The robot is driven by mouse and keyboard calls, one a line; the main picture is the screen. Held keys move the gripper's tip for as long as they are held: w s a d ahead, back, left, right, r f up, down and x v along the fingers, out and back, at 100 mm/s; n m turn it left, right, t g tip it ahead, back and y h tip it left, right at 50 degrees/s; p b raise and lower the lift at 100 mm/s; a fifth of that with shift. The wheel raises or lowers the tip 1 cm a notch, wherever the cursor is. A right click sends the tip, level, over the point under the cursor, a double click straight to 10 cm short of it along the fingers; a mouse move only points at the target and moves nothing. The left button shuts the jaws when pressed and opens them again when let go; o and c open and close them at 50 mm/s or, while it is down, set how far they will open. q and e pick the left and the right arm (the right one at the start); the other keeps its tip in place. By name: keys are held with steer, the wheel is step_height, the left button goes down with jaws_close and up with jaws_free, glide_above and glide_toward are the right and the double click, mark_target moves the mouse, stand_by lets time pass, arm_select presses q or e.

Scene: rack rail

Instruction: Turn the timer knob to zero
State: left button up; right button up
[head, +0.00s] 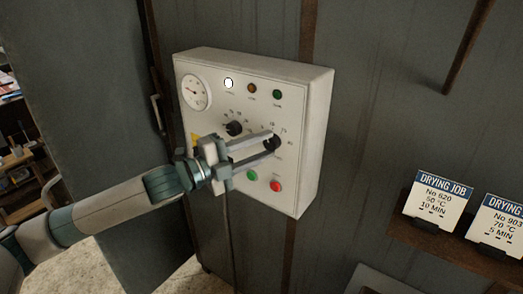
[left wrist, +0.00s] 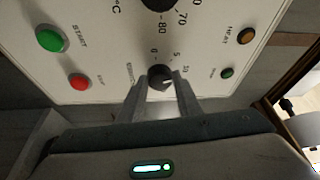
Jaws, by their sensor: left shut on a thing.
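The white control box (head: 320,110) hangs on the grey wall, its panel facing me. The black timer knob (head: 272,143) is at the right of the panel. My left gripper (head: 267,146) is shut on it, a finger on each side. In the left wrist view, the timer knob (left wrist: 160,77) sits between the two fingertips (left wrist: 160,84), with small scale numbers around its upper side. A pale mark shows on the knob, but I cannot tell exactly which number it points to. My right gripper is not in view.
A larger black temperature knob (head: 234,128) is left of the timer knob. A green button (head: 252,175) and a red button (head: 276,186) sit below. A round gauge (head: 196,92) and lamps are above. Drying job cards (head: 438,198) stand on a shelf at right.

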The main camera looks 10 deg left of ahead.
arm_select(q)
steer(key=n+b, duration=0.2)
steer(key=f+n+t+b, duration=0.1)
steer(key=n, duration=0.1)
steer(key=shift+d+t+b, duration=0.15)
steer(key=shift+t+b, duration=0.15)
steer(key=shift+b, duration=0.05)
steer(key=n+t+b, duration=0.1)
steer(key=n, duration=0.1)
steer(key=shift+s+n, duration=0.1)
steer(key=shift+n, duration=0.2)
steer(key=shift+d+n+t+b, duration=0.1)
steer(key=shift+n+t+b, duration=0.3)
steer(key=shift+n, duration=0.7)
steer(key=shift+n+t+y, duration=0.4)
steer(key=shift+n+t, duration=0.1)
steer(key=shift+n, duration=0.7)
steer(key=n+t, duration=0.1)
steer(key=n, duration=0.1)
steer(key=shift+d+n+y, duration=0.1)
steer(key=shift+n+y, duration=0.2)
steer(key=shift+y, duration=0.1)
steer(key=n+t+y+p, duration=0.1)
steer(key=n, duration=0.2)
steer(key=n+t+y+p, duration=0.1)
steer(key=n+y, duration=0.1)
steer(key=n, duration=0.2)
steer(key=shift+s+d, duration=0.15)
steer(key=shift+n, duration=0.3)
steer(key=o, duration=1)
